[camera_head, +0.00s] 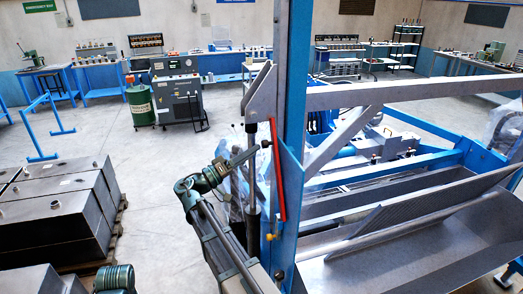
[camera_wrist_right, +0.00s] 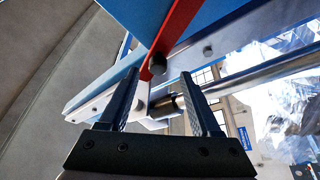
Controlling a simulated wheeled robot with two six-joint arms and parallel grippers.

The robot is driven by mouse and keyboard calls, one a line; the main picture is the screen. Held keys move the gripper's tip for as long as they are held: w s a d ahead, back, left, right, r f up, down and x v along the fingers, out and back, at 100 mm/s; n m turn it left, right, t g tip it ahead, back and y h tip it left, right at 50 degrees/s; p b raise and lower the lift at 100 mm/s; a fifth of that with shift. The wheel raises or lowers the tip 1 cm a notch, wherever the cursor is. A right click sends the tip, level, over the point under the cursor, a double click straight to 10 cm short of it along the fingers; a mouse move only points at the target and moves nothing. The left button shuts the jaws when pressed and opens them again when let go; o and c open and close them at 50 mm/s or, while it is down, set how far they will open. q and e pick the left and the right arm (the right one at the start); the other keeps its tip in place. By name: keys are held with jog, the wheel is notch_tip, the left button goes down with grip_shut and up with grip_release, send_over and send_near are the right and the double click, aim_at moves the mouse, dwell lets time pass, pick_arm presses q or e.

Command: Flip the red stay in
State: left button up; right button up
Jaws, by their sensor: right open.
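The red stay (camera_head: 279,180) is a narrow bar standing nearly upright along the blue post in the head view. In the right wrist view the red stay (camera_wrist_right: 178,22) comes down from the top, with a dark round knob (camera_wrist_right: 157,64) at its near end. My right gripper (camera_head: 257,149) reaches up from the lower left to the stay's upper part. In the wrist view the right gripper (camera_wrist_right: 159,75) is open, its two fingers apart on either side of the knob, with nothing visibly gripped. Whether a finger touches the knob I cannot tell.
The blue post (camera_head: 298,90) and a grey beam (camera_head: 390,95) stand close to my right gripper. A sloped metal tray (camera_head: 425,235) lies to the right. Grey metal boxes (camera_head: 55,205) stand at the left. Open floor (camera_head: 140,165) lies between them and the machine.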

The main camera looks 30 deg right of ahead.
jog(key=b+v, duration=0.1)
jog(key=v, duration=0.7)
jog(key=shift+b, duration=0.35)
jog(key=shift+a, duration=0.1)
jog(key=s+a+f+n+t+y+b, duration=0.1)
jog(key=s+a+f+n+y+b, duration=0.2)
jog(key=f, duration=0.7)
jog(key=s+a+f+n+y+b, duration=0.2)
jog(key=s+a+f+y+b, duration=0.15)
jog(key=f, duration=0.65)
jog(key=s+a+f+n+t+y+b, duration=0.1)
jog(key=s+a+f+n+y+b, duration=0.25)
jog(key=f, duration=0.65)
jog(key=s+a+f+n+g+y+b, duration=0.1)
jog(key=s+a+f+n+y+b, duration=0.1)
jog(key=a+f, duration=0.5)
jog(key=s+a+f+n+y+b, duration=0.2)
jog(key=s+a+f+y+b, duration=0.2)
jog(key=s+a+f+y, duration=0.3)
jog(key=a, duration=0.2)
jog(key=shift+a+g+y, duration=0.4)
jog(key=shift+s+f, duration=0.1)
jog(key=shift+s, duration=0.1)
